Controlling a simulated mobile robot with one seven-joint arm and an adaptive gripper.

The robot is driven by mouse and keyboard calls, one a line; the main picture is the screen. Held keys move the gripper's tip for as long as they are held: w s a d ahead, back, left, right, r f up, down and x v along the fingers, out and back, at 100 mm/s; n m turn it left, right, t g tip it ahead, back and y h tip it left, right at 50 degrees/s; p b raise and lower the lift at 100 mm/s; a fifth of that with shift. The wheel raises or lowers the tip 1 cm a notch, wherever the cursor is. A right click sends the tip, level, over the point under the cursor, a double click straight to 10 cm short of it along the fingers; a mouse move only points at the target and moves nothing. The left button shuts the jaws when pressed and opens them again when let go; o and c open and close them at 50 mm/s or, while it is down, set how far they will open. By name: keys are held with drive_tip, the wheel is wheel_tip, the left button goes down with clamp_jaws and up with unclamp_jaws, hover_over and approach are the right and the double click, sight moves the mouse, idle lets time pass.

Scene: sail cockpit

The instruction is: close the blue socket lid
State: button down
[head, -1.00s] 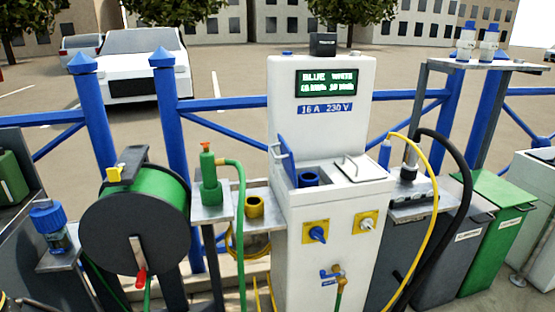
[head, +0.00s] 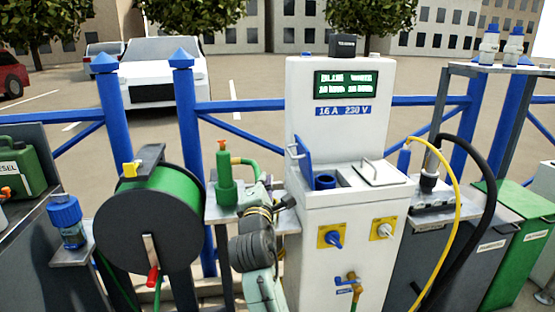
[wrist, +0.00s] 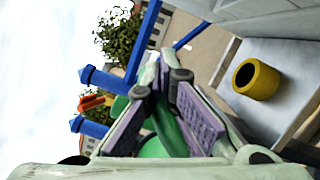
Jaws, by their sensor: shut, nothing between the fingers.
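The blue socket lid (head: 303,160) stands open, upright at the left edge of the blue socket (head: 325,181) on the white power pedestal's ledge. It has a small pale handle on its left face. My gripper (head: 265,178) is left of the pedestal, beside the lid and apart from it, in front of the fence. In the wrist view my gripper (wrist: 165,72) has its purple-padded fingers together and empty, with green shapes behind them. The lid cannot be made out in the wrist view.
A green hose fitting (head: 226,180) stands on the shelf close left of my gripper. A yellow cup (wrist: 257,79) shows on the shelf in the wrist view. A closed grey lid (head: 382,172) lies right of the socket. The hose reel (head: 125,220) stands left.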

drive_tip(key=w+d+r+p, duration=0.2)
drive_tip(key=w+d+p, duration=0.1)
drive_tip(key=w, duration=0.7)
drive_tip(key=shift+r, duration=0.15)
drive_tip(key=shift+r, duration=0.1)
drive_tip(key=shift+d+r+m+p, duration=0.25)
drive_tip(key=shift+m+p, duration=0.05)
drive_tip(key=shift+p, duration=0.25)
